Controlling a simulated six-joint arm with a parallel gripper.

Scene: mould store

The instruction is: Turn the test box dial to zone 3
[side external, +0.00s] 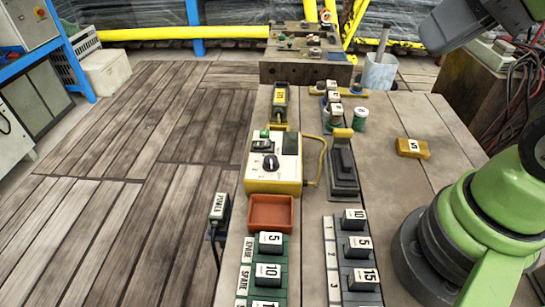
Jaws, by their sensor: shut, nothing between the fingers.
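The test box (290,187) is a yellow case with a pale top panel, standing on the left part of the table. A round black dial (270,163) sits on that panel, with small markings around it that are too small to read. I cannot tell which zone the dial points to. A wider black knob or switch (262,145) and a green button lie behind the dial. A yellow handle or cable (318,165) loops at the box's right side. My gripper is not in view; only green and grey parts of my arm show at the right.
An orange tray (271,228) sits in front of the box, and racks of numbered blocks (268,272) stand nearer. A black clamp-like device (343,165) stands close on the right. A yellow block (412,148) lies on the otherwise clear right-hand tabletop.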

